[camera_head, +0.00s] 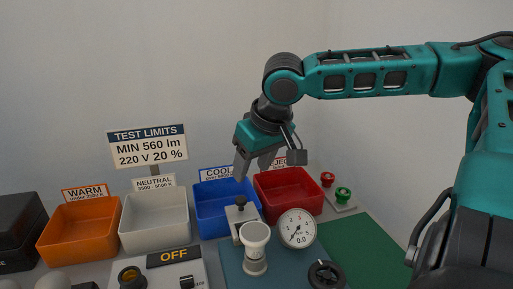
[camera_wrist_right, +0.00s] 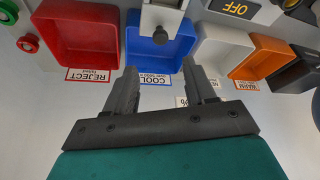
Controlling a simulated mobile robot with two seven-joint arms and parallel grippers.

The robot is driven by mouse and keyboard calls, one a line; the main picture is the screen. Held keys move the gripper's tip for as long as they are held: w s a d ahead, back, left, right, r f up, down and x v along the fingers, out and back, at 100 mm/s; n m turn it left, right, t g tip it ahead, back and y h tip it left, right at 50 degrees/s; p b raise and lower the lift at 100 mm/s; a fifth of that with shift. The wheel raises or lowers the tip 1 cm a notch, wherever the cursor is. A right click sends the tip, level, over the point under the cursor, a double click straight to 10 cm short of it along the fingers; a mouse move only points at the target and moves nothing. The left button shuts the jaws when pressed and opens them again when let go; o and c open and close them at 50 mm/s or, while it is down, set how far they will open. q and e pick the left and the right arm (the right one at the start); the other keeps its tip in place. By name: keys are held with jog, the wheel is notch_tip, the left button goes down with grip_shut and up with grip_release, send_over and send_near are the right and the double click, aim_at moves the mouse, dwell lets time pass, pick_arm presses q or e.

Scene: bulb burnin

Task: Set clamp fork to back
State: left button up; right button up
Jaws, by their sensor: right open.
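A grey metal plate with a black knob (camera_head: 241,209), which looks like the clamp fork, stands behind a white cup-like holder (camera_head: 254,240) on the blue-green board (camera_head: 232,265). My right gripper (camera_head: 252,172) is open and empty, pointing down above and behind the plate, near the blue COOL bin (camera_head: 208,208). In the right wrist view its two fingers (camera_wrist_right: 160,66) stand apart with nothing between them. My left gripper is out of view.
The red REJECT bin (camera_head: 307,185), white NEUTRAL bin (camera_head: 153,239) and orange WARM bin (camera_head: 75,236) line the back. A round gauge (camera_head: 297,229) and black handwheel (camera_head: 326,274) stand right of the holder. An OFF sign (camera_head: 174,257) is to its left. The green mat (camera_head: 358,257) is clear.

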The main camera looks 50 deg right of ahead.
jog(key=shift+v, duration=1.35)
